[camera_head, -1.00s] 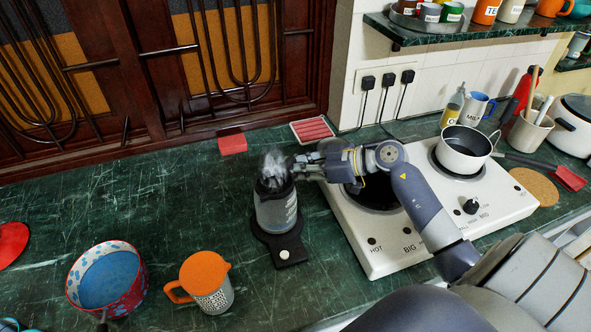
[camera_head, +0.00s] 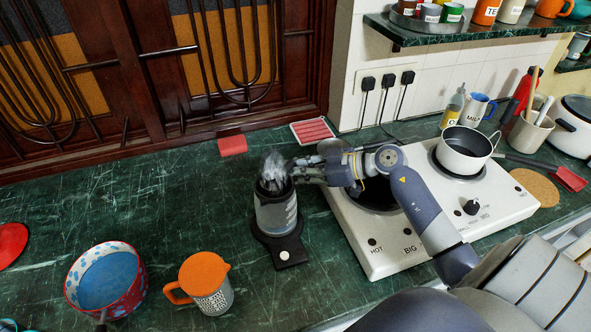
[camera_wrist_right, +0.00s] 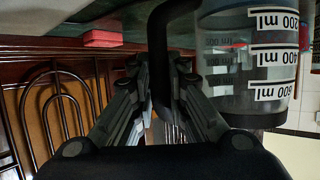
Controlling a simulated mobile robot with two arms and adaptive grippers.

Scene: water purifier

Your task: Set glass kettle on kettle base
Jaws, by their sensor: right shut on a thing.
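The glass kettle (camera_head: 276,214) stands upright over the black kettle base (camera_head: 287,251) on the green counter, with steam rising from its top. In the head view it appears to rest on the base, though the exact contact is hard to see. My right gripper (camera_head: 297,172) reaches in from the right at the kettle's upper side. In the right wrist view my right gripper (camera_wrist_right: 165,105) is shut around the black kettle handle (camera_wrist_right: 160,55), and the clear kettle body with its millilitre marks lies to the right. My left gripper is not in view.
A white two-plate stove (camera_head: 400,235) with a white pot (camera_head: 463,150) stands right of the kettle. Red sponge (camera_head: 232,146) lies behind.

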